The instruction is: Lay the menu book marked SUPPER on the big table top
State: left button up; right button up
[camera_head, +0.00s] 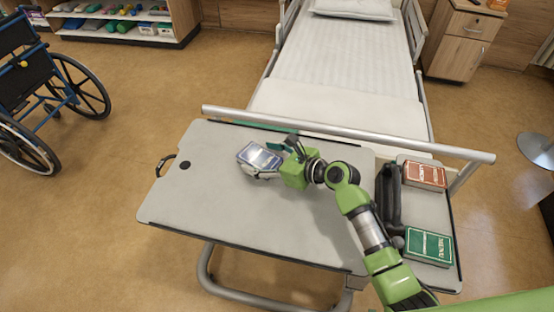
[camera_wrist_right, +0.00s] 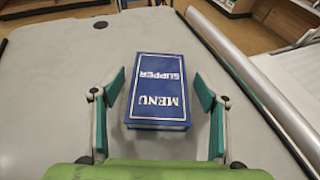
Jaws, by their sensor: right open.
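The blue menu book marked SUPPER (camera_head: 259,156) lies flat on the big table top (camera_head: 205,205), toward its far edge. In the right wrist view the book (camera_wrist_right: 158,88) shows white lettering, MENU and SUPPER, upside down. My right gripper (camera_head: 268,161) is open around the book. In the wrist view, its green-padded fingers (camera_wrist_right: 159,78) stand one on each side of the book's near part, with a gap on both sides. My left gripper is not in view.
A narrow side top (camera_head: 436,213) at the right holds a red book (camera_head: 424,175) and a green book (camera_head: 429,246). A grey rail (camera_head: 345,133) runs behind the table, before the bed (camera_head: 340,65). A wheelchair (camera_head: 45,90) stands left. The table's left part is mostly clear.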

jog(key=v, duration=1.1)
jog(key=shift+r, duration=0.1)
